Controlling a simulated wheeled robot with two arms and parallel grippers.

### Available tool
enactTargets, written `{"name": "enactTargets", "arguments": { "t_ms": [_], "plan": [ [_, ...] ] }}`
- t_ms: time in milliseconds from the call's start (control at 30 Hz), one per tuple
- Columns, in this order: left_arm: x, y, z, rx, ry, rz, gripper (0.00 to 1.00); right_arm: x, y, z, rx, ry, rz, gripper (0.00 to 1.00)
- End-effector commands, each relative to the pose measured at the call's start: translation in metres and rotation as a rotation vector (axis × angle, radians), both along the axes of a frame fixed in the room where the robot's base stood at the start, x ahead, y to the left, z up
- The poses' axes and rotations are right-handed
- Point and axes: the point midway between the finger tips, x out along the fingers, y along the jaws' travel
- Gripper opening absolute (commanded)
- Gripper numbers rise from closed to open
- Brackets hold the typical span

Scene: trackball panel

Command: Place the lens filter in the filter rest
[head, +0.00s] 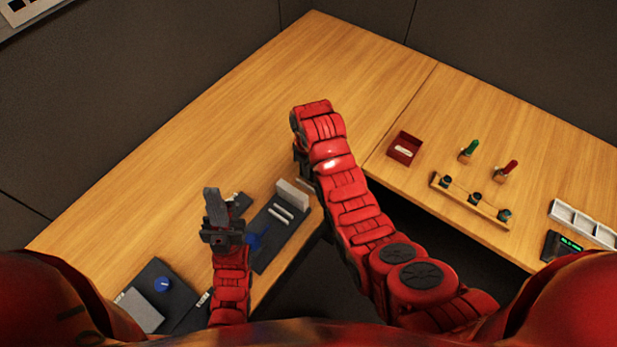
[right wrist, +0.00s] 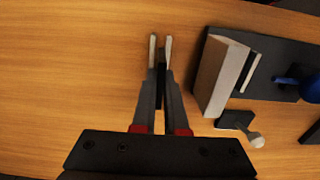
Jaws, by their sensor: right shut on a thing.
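My right gripper (right wrist: 160,45) is shut on a thin dark piece (right wrist: 161,82), seen edge-on between its fingers. It looks like the lens filter, but its face is hidden. The gripper is over bare wood, left of a dark panel (right wrist: 203,62) with a pale raised block (right wrist: 218,78) and a pale strip (right wrist: 251,72). I cannot tell which part is the filter rest. In the head view the panel (head: 266,255) lies left of my right arm, which mostly hides that gripper. My left gripper (head: 212,195) is left of the panel; its jaw gap is unclear.
A blue part (right wrist: 308,88) sits on the panel. A small dark piece with a pale knob (right wrist: 257,140) lies beside the block. A red tray (head: 404,149), a wooden rack (head: 470,203) and green and red-handled tools stand at right. The far table is clear.

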Motion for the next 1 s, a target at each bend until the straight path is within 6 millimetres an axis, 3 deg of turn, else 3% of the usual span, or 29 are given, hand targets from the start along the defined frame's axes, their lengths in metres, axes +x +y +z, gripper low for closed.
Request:
{"name": "enactTargets", "arguments": {
  "t_ms": [333, 767, 800, 900, 1000],
  "plan": [
    [0.000, 0.000, 0.020, 0.000, 0.000, 0.000, 0.00, 0.000, -0.001, -0.027, -0.001, 0.002, -0.001, 0.00],
    [0.000, 0.000, 0.015, 0.000, 0.000, 0.000, 0.00, 0.001, 0.000, -0.039, 0.000, -0.003, -0.001, 0.00],
    [0.000, 0.000, 0.016, 0.000, 0.000, 0.000, 0.00, 0.001, 0.000, -0.038, 0.001, -0.003, -0.001, 0.14],
    [0.000, 0.000, 0.017, 0.000, 0.000, 0.000, 0.00, 0.001, -0.001, -0.038, 0.000, -0.003, -0.001, 0.32],
    [0.000, 0.000, 0.017, 0.000, 0.000, 0.000, 0.00, 0.001, -0.001, -0.038, 0.000, -0.003, -0.001, 0.40]
  ]
}}
